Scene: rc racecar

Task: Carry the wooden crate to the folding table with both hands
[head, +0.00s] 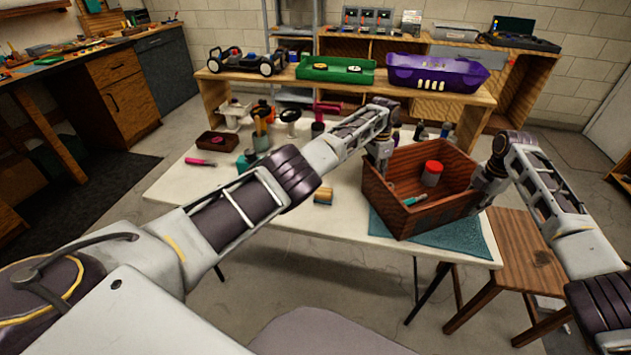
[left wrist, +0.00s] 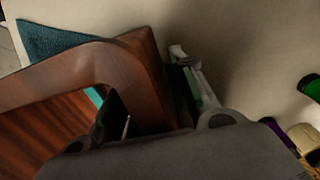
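The wooden crate (head: 415,212) is at the right end of the white folding table (head: 290,205), over a teal mat (head: 455,238). I cannot tell whether it rests on the mat or is just above it. Inside are a red-lidded jar (head: 432,174) and a teal-handled tool (head: 414,200). My left gripper (head: 379,152) is at the crate's left wall. In the left wrist view, the crate wall (left wrist: 140,70) fills the space between my left fingers (left wrist: 150,100). My right gripper (head: 487,182) is at the crate's right wall; its fingertips are mostly hidden.
A wooden shelf (head: 330,88) behind the table holds a car chassis (head: 240,63), a green tray (head: 335,69) and a purple car body (head: 437,74). Tools and small bottles stand at the table's back. A wooden stool (head: 520,250) stands right of the table.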

